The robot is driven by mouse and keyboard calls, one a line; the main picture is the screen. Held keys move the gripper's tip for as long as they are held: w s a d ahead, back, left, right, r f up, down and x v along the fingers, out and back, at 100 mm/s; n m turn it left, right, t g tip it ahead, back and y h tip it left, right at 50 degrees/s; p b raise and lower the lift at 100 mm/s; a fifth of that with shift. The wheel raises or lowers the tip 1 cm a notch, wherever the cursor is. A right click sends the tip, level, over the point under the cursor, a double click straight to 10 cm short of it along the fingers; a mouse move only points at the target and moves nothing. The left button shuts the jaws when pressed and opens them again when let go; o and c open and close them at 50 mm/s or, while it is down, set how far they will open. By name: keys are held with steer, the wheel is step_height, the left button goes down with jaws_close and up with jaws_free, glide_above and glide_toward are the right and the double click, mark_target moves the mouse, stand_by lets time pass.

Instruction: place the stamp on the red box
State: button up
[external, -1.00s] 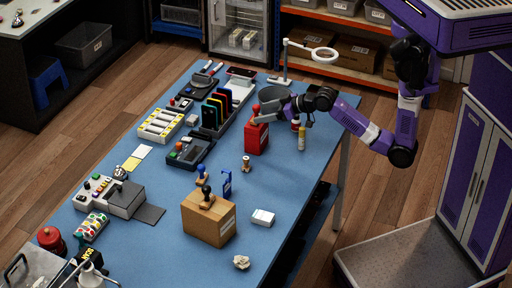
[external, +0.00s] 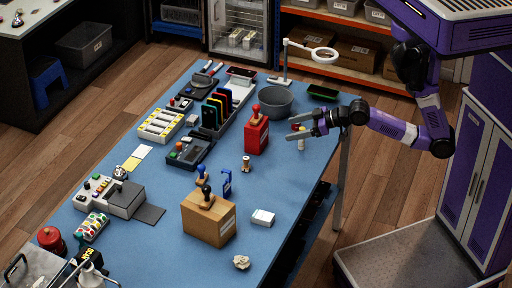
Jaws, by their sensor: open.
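The red box (external: 257,138) stands upright on the blue table, near its right edge. A stamp with a red handle (external: 256,110) stands upright on top of the red box. My gripper (external: 291,127) is to the right of the red box, apart from it and from the stamp. It is open and empty, with its fingers pointing left. Other stamps are in view: a black-handled one (external: 206,194) on the cardboard box, a blue-handled one (external: 202,174) behind that box, and a small wooden one (external: 246,163) on the table.
A grey bowl (external: 277,103) stands behind the red box. The table right of the red box is mostly clear.

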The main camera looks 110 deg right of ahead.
steer(key=s+a+n+t+y, duration=0.1)
steer(key=s+a+n+y, duration=0.1)
steer(key=s+a, duration=0.5)
steer(key=s+a+n+t+y, duration=0.2)
steer(key=s+a+y, duration=0.3)
steer(key=a, duration=1)
steer(key=shift+s+a+r+n, duration=0.3)
steer(key=shift+s+n, duration=0.5)
steer(key=shift+s, duration=0.45)
